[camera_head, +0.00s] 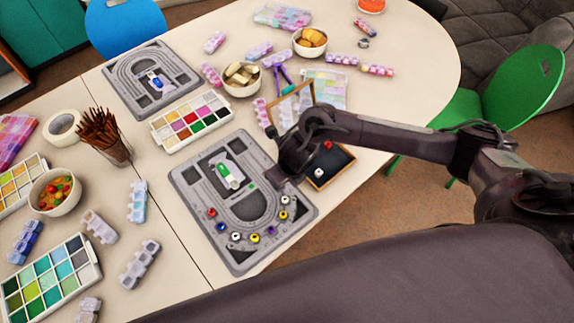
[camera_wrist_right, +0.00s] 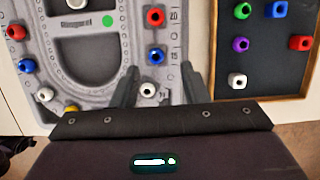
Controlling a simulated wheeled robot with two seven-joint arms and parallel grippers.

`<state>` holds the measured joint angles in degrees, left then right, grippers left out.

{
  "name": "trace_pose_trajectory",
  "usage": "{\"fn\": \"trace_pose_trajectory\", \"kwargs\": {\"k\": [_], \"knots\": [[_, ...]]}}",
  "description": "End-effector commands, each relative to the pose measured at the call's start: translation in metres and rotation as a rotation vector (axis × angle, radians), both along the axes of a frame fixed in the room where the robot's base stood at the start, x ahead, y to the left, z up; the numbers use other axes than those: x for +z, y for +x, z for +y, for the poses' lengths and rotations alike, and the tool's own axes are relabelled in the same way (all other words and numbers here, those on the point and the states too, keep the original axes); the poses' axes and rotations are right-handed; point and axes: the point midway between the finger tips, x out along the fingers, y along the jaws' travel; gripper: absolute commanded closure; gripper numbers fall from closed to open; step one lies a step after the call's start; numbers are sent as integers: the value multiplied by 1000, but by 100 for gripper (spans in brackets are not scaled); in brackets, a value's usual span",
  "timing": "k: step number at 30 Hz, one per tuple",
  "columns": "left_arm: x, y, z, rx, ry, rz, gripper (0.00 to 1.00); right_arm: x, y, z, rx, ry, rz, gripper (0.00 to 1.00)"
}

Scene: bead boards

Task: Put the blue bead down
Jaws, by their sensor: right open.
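My right gripper (camera_wrist_right: 160,78) is open in the right wrist view, its two fingers apart over the right side of the grey bead board (camera_wrist_right: 92,62). A blue bead (camera_wrist_right: 155,56) sits on the board just beyond the fingertips, in line with the gap; I cannot tell whether a finger touches it. A white bead (camera_wrist_right: 147,90) lies nearer, between the fingers. Another blue bead (camera_wrist_right: 25,66) is on the board's left side. In the head view the gripper hides part of the near board (camera_head: 190,178), and its fingertips are hard to see. My left gripper is not in view.
A dark wood-rimmed tray (camera_wrist_right: 216,98) at the right holds several beads, including a blue bead (camera_wrist_right: 279,8). A red bead (camera_wrist_right: 156,18) lies beyond the nearer blue one. A paint palette (camera_head: 157,127) and cup of sticks (camera_head: 118,152) stand left of the board's far end.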

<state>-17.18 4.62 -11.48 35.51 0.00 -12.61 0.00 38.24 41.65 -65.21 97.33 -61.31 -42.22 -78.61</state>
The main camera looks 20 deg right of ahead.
Motion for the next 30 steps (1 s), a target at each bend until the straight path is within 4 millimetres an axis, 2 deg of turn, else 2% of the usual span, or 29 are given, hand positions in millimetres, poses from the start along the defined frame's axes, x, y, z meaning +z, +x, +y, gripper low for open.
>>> {"fn": "trace_pose_trajectory", "kwargs": {"k": [1, 6, 12, 30], "knots": [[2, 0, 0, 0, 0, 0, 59, 15, -2, -1, 3, 1, -6, 59], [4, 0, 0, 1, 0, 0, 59, 50, -10, -4, 2, 1, -8, 59], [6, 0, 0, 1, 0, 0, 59, 73, -16, -6, 0, 2, -7, 59], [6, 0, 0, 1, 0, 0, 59, 78, -17, -6, -2, 3, -7, 59]]}}
